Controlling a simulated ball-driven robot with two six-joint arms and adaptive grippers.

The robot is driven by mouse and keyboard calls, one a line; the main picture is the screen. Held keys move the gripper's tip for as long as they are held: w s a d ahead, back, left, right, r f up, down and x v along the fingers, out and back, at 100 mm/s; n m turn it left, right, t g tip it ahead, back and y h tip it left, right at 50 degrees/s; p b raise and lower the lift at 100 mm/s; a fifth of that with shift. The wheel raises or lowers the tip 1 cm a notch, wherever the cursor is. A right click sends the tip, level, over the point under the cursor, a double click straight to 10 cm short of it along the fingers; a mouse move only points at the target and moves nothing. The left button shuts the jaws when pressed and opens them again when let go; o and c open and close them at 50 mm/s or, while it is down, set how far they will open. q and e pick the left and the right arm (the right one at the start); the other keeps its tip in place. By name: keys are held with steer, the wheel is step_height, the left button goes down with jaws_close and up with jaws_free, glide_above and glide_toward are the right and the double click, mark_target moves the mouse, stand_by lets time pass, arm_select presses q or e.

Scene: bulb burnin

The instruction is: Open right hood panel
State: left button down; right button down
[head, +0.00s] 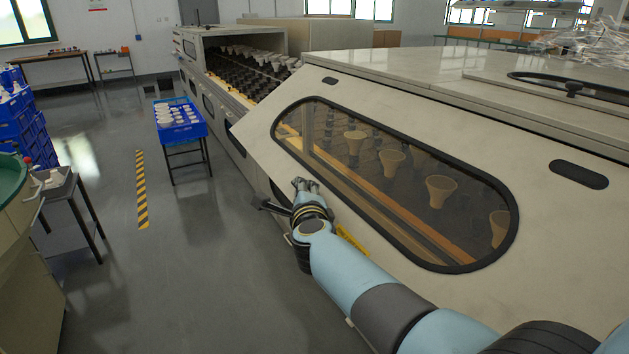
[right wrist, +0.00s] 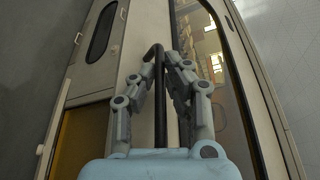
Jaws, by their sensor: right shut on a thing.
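The right hood panel (head: 262,128) is a large pale slanted panel with a black-rimmed window (head: 395,180) on the right of the head view. My right gripper (head: 306,184) is at the panel's lower edge, near its left end. In the right wrist view my right gripper (right wrist: 161,66) has its fingers closed around a black bar handle (right wrist: 158,120) on the pale panel. A dark part of the handle (head: 272,206) also shows beside the gripper in the head view. I cannot tell whether the panel has lifted. My left gripper is not in view.
Bulb-shaped pieces (head: 441,190) stand behind the window. The machine's open far section (head: 250,80) holds several rows of dark holders. A blue tray (head: 180,122) on a stand is left of the machine. The grey floor (head: 200,270) there is clear.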

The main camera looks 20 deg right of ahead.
steer(key=shift+s+a+r+m+p, duration=0.1)
steer(key=shift+a+r+m+p, duration=0.25)
steer(key=shift+r+p, duration=0.5)
steer(key=shift+a+r+m+p, duration=0.15)
steer(key=shift+a+r+p, duration=0.35)
steer(key=shift+r+p, duration=0.35)
steer(key=c, duration=1.4)
jaws_free()
